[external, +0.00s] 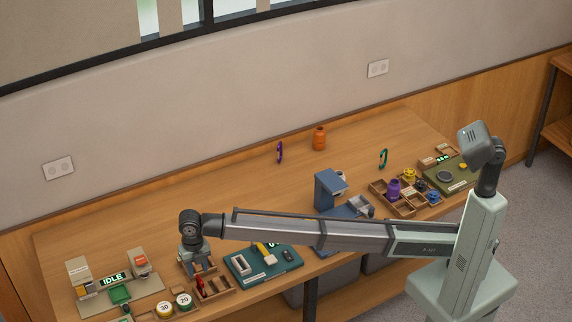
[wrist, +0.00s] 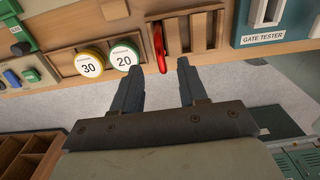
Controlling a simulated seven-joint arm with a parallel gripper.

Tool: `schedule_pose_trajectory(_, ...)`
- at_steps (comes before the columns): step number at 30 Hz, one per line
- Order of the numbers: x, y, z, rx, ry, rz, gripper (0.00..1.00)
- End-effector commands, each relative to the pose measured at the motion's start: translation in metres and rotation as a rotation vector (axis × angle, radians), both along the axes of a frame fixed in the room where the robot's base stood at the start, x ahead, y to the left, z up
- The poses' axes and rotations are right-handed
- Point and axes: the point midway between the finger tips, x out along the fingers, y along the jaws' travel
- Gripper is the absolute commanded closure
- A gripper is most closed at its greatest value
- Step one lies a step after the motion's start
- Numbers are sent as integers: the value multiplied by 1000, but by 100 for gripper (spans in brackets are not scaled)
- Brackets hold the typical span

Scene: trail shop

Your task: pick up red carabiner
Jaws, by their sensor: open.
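The red carabiner (wrist: 160,47) stands upright in a slot of a wooden rack (wrist: 211,32) in the wrist view. In the external view the red carabiner (external: 200,283) shows small at the rack near the table's front edge. My gripper (wrist: 184,75) is open and empty. In the wrist view its fingertips reach toward the rack, with the carabiner's lower end just ahead of and between them, a little nearer the left finger. No contact is visible. In the external view my gripper (external: 198,268) hangs over the table beside the rack.
Yellow "30" (wrist: 90,63) and green "20" (wrist: 123,55) round pieces sit left of the carabiner. A teal gate tester (external: 264,262) stands to the right. A purple carabiner (external: 280,152) and a green carabiner (external: 383,158) stand farther back. The table's back left is clear.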

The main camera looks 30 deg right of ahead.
Motion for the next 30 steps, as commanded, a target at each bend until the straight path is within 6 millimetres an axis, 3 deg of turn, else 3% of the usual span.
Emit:
schedule_pose_trajectory(3, 0, -1, -16, -1, 1, 0, 57)
schedule_pose_trajectory(11, 0, -1, -29, 0, 1, -1, 57)
schedule_pose_trajectory(21, 1, -1, -69, 0, 1, 0, 57)
schedule_pose_trajectory(29, 1, -1, -72, 0, 1, -1, 57)
schedule_pose_trajectory(30, 1, -1, -72, 0, 1, -1, 61)
